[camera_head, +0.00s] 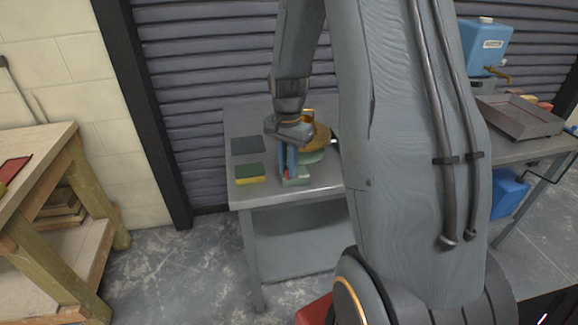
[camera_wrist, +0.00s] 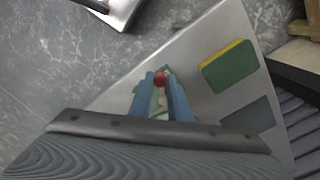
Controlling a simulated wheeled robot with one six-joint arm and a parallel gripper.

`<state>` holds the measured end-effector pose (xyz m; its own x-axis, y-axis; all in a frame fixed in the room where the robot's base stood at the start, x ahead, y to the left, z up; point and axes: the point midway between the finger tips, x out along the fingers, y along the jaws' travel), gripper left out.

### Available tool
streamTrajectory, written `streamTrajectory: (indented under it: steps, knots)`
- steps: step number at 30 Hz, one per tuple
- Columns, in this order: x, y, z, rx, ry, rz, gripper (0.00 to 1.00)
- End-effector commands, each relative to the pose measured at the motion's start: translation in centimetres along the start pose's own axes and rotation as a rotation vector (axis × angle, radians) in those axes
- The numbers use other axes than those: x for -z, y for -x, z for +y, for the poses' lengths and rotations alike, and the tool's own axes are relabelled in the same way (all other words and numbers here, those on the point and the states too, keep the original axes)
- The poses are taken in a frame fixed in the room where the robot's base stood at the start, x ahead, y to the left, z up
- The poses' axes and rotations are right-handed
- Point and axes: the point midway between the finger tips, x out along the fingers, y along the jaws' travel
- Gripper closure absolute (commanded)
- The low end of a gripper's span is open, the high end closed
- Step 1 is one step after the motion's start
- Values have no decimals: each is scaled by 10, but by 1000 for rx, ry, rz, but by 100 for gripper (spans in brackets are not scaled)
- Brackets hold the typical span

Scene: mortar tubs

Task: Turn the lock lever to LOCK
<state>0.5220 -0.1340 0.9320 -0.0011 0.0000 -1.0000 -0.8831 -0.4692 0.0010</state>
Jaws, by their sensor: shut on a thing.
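My gripper (camera_head: 288,172) points down over the front of a steel table, and its blue fingers also show in the wrist view (camera_wrist: 160,80). It is shut on the lock lever, whose red knob (camera_wrist: 160,78) sits between the fingertips. A pale green base (camera_head: 296,182) shows just under the fingers. Behind my gripper stands a device with a brass-coloured round part (camera_head: 320,137) over a green body (camera_head: 310,157). My gripper and arm hide much of it. I cannot read any LOCK marking or tell the lever's angle.
The steel table (camera_head: 310,192) also carries a green and yellow sponge (camera_head: 250,174) and a dark flat pad (camera_head: 247,145) left of my gripper. A wooden bench (camera_head: 45,160) stands at the left. A blue canister (camera_head: 483,46) and a metal tray (camera_head: 520,117) are at the right.

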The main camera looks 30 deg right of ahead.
Motion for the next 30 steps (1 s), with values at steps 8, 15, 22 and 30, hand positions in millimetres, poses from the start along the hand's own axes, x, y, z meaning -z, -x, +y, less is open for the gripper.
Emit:
streamTrajectory:
  steps: [8, 15, 22, 30]
  knots:
    - [0, 1, -1, 2, 1, 2, 64]
    - [0, 1, -1, 2, 2, 1, 64]
    - [1, 22, -2, 4, 2, 3, 64]
    - [1, 63, -2, 5, 2, 4, 64]
